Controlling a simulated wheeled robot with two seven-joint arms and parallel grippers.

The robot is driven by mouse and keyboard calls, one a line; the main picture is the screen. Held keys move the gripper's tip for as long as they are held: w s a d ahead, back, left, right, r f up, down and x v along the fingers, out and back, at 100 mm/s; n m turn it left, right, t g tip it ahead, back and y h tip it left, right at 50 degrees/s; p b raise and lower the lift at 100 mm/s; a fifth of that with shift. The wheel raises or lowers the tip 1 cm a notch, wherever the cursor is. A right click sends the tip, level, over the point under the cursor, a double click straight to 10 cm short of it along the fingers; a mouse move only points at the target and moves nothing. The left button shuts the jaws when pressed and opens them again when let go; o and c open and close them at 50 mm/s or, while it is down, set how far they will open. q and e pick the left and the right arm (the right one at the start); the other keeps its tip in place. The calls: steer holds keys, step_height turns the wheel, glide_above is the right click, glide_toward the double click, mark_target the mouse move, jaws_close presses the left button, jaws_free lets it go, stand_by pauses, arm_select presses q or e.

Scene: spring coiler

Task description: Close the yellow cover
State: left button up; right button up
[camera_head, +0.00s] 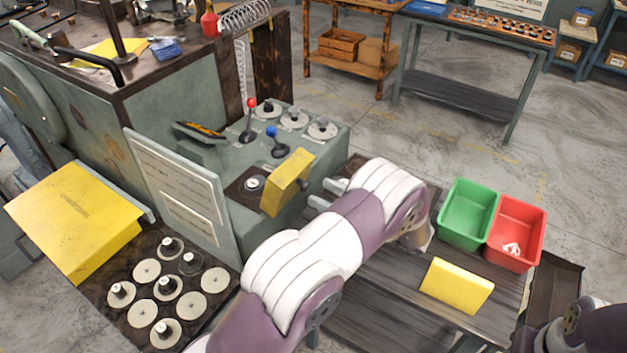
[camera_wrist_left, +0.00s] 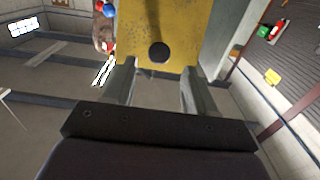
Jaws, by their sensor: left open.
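A small yellow cover (camera_head: 287,182) stands raised on the green control panel, at the right edge of a dark plate with a round button (camera_head: 254,184). The button is exposed. My left gripper (camera_head: 325,194) is open at the cover's right side, with its fingers pointing at it. In the left wrist view, a yellow plate (camera_wrist_left: 178,25) with a round black spot (camera_wrist_left: 159,52) fills the space ahead of the open, empty fingers (camera_wrist_left: 158,68). I cannot tell whether they touch it. My right gripper is outside the views.
Red (camera_head: 251,103) and blue (camera_head: 271,132) levers rise from the panel behind the cover. An upright board (camera_head: 180,185), a larger yellow box (camera_head: 75,222) and several discs lie left. Green (camera_head: 467,213) and red (camera_head: 516,232) bins stand right.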

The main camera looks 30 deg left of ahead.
mark_target(309, 186)
arm_select(q)
steer(key=a, duration=0.3)
steer(key=a+p, duration=0.1)
steer(key=shift+w+a+f, duration=0.1)
steer(key=shift+w+a, duration=0.05)
steer(key=shift+w, duration=0.15)
jaws_close()
